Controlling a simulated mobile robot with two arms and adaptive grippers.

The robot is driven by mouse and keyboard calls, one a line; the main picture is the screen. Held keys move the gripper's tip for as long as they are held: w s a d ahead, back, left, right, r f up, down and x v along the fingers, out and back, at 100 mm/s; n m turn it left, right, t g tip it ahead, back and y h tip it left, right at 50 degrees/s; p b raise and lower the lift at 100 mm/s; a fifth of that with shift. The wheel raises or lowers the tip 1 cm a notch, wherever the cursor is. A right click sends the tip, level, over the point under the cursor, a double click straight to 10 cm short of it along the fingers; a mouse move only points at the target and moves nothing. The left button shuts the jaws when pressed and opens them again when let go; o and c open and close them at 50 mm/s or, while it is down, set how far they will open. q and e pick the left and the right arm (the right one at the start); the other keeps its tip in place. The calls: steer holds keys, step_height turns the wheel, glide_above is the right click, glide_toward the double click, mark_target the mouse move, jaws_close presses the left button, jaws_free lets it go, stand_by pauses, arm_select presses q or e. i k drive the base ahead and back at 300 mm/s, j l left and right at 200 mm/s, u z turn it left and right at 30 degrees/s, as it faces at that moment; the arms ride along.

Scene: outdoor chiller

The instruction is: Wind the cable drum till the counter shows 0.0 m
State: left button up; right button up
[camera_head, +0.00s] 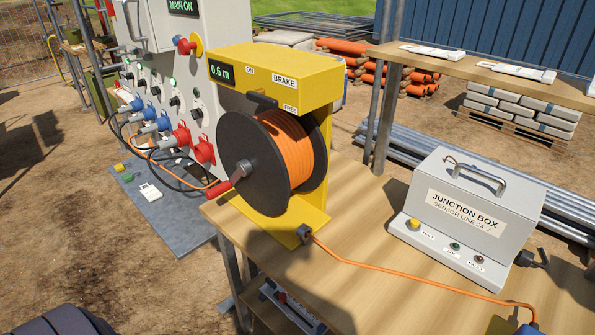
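The cable drum (252,165) has black discs and orange cable (295,150) wound on it. It sits in a yellow stand (285,68) at the table's left end. The counter (221,72) shows 0.6 m. A black brake lever (262,100) sticks out below the top housing, between labels ON and FREE; I cannot tell its setting for sure. The crank's red handle (218,188) points to the lower left of the hub. Cable runs from a guide (304,233) at the stand's foot across the table to the lower right. Neither gripper is in view.
A grey junction box (472,212) with a top handle stands on the wooden table (375,240) at right. A grey panel (180,75) with red and blue plugs stands behind the drum at left, close to the crank. A wooden shelf (455,66) is at back right.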

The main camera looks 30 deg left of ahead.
mark_target(267, 155)
steer(key=j+z, duration=0.35)
steer(key=j, duration=0.15)
steer(key=k+j+z, duration=0.1)
steer(key=j+z, duration=0.2)
steer(key=j, duration=0.2)
steer(key=k+j+z, duration=0.15)
steer(key=j+z, duration=0.2)
steer(key=j, duration=0.15)
steer(key=k+j, duration=0.15)
steer(key=j, duration=0.25)
steer(key=k+j+z, duration=0.1)
steer(key=j, duration=0.35)
steer(key=k+j, duration=0.25)
steer(key=j, duration=0.15)
steer(key=k+j+z, duration=0.1)
steer(key=j, duration=0.35)
steer(key=k+j, duration=0.25)
steer(key=j, duration=0.15)
steer(key=k+j+z, duration=0.1)
steer(key=j, duration=0.3)
steer(key=k+j, duration=0.45)
steer(key=j, duration=0.3)
steer(key=z, duration=0.05)
